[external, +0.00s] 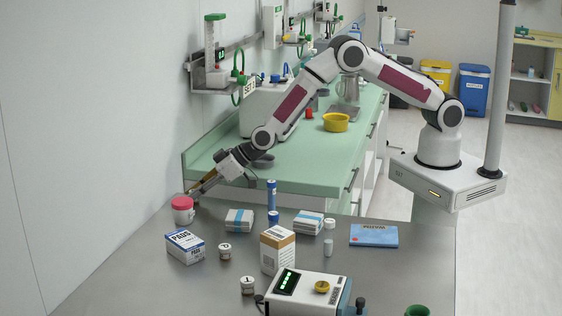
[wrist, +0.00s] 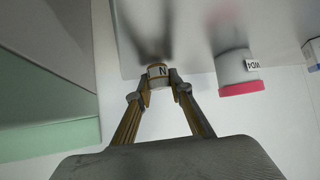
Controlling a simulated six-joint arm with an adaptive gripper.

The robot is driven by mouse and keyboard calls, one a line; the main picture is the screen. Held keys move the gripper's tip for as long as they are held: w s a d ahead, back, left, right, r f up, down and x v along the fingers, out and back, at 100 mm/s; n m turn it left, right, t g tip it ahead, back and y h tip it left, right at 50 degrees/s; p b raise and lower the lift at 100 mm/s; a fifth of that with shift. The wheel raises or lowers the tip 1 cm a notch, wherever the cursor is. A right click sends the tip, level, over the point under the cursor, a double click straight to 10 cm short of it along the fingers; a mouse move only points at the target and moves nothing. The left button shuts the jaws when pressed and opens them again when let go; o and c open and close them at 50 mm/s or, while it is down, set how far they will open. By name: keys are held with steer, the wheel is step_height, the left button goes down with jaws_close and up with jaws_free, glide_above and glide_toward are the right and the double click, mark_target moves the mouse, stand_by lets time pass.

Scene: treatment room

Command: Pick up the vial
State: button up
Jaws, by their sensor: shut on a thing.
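A small pale vial (wrist: 158,76) with a gold-brown band and a dark mark that looks like an N is between my fingertips in the wrist view. My gripper (wrist: 160,85) is shut on it, one finger on each side. In the external view my gripper (external: 194,191) reaches down at the back left of the steel table, just behind the red-lidded jar (external: 183,211). The held vial is hidden or too small to make out there. I cannot tell whether it touches the table.
The red-lidded jar stands close beside the held vial, also seen in the wrist view (wrist: 236,70). A PADS box (external: 185,246), small numbered pots (external: 225,251) (external: 247,285), a carton (external: 277,249) and a blue tube (external: 272,196) stand nearby. The green counter (external: 305,165) lies behind.

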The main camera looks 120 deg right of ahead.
steer(key=shift+r, duration=4.8)
